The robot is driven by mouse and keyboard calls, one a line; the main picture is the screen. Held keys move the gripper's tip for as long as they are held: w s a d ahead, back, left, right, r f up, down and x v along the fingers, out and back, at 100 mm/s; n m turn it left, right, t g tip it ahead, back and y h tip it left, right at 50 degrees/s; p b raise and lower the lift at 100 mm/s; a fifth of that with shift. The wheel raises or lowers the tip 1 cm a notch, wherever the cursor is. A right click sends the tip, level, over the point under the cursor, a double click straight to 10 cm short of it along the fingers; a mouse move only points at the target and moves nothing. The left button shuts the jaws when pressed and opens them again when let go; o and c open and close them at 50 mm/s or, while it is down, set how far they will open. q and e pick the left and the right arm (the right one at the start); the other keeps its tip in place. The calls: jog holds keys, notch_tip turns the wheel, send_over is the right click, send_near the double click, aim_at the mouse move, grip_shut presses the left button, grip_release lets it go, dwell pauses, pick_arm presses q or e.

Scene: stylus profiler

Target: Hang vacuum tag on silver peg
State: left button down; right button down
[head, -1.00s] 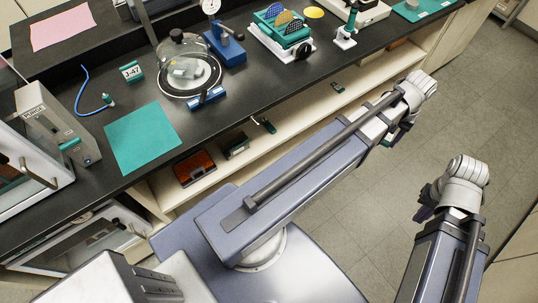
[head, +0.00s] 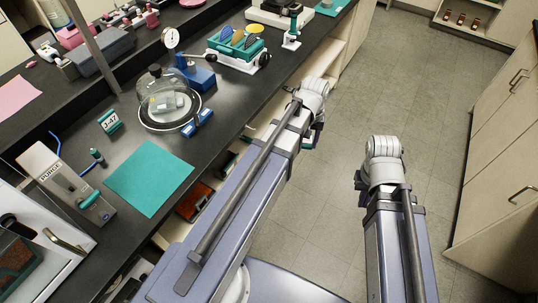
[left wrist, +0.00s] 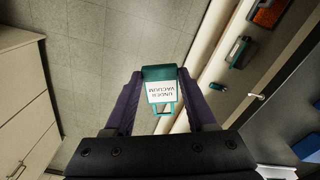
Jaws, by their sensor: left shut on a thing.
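The vacuum tag (left wrist: 162,92) is a teal holder with a white label reading "UNDER VACUUM", upside down in the left wrist view. My left gripper (left wrist: 158,84) is shut on it, one dark finger on each side. In the head view my left gripper (head: 311,134) is largely hidden under its own wrist, beyond the bench's front edge. A bell jar (head: 160,92) stands on a round base on the bench, with a blue block (head: 198,122) at its front. I cannot make out the silver peg. My right gripper (head: 361,180) hangs over the floor, its fingers mostly hidden.
A teal mat (head: 150,178), a J-47 sign (head: 110,121) and a purge box (head: 66,184) lie left on the black bench. A dial gauge stand (head: 195,72) and a wafer rack (head: 237,46) stand behind the jar. The floor at right is open, before cabinets (head: 505,140).

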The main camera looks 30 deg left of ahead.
pick_arm(q)
jog(key=w+a+f+n+y+b, duration=0.1)
jog(key=a+f+n+y+b, duration=0.3)
jog(key=b, duration=0.8)
jog(key=w+a+f+n+y+b, duration=0.1)
jog(key=a+f+n+y+b, duration=0.3)
jog(key=b, duration=0.9)
jog(key=w+a+f+n+t+y+b, duration=0.1)
jog(key=a+f+n+y+b, duration=0.3)
jog(key=f+y+b, duration=0.4)
jog(key=n+y+b, duration=0.1)
jog(key=y+b, duration=0.1)
jog(key=b, duration=0.3)
jog(key=shift+w+f+y, duration=0.25)
jog(key=shift+y, duration=0.05)
jog(key=shift+a, duration=0.1)
jog(key=shift+b, duration=0.35)
jog(key=shift+w+a, duration=0.2)
jog(key=shift+a, duration=2.25)
jog(key=shift+a, duration=0.1)
